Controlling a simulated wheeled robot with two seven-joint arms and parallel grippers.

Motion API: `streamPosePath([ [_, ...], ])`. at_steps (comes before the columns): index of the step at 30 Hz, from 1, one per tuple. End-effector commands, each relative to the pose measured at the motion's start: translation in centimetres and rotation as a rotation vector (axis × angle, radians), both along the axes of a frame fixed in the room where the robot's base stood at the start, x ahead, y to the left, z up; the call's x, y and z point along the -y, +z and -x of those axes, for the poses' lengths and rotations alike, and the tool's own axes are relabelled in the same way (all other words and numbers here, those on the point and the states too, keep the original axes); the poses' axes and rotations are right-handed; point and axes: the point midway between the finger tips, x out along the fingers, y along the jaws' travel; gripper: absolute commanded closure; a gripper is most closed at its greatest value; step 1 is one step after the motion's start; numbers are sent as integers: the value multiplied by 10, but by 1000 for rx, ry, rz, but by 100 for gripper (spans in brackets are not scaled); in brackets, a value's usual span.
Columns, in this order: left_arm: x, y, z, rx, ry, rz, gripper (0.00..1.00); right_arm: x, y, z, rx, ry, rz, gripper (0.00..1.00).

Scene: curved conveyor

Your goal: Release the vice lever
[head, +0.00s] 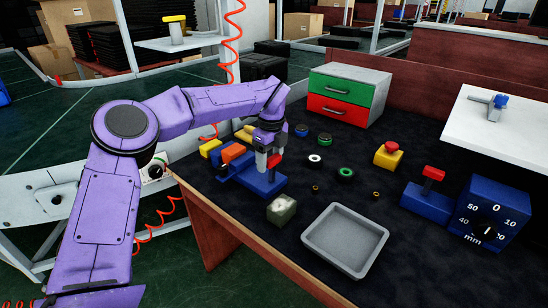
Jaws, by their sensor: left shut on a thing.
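The blue vice (264,184) stands near the left edge of the dark table top, with an orange block (233,152) beside its far left part. My left gripper (263,160) reaches down from above to the vice. It is shut on the vice's red lever (274,161), which shows at the fingers' right side; the fingers hide part of it. My right gripper is not in view.
A grey tray (345,240) and a small pale block (281,210) lie in front. A red-topped yellow button (388,153), a blue box with a red handle (425,200) and a blue dial (491,213) stand to the right. Drawers (346,94) stand behind.

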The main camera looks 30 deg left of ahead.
Motion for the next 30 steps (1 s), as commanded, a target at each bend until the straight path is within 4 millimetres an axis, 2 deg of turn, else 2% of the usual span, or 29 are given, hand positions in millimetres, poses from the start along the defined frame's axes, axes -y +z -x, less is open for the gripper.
streamPosePath([
  [9,-6,-2,1,-21,-2,103,91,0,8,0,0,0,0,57],
  [24,-8,-3,1,-22,2,116,91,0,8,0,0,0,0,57],
  [25,-8,-3,1,-22,2,116,26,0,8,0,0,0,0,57],
  [26,-9,-3,1,-22,2,115,17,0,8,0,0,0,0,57],
  [30,-9,-2,1,-20,2,114,15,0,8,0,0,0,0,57],
])
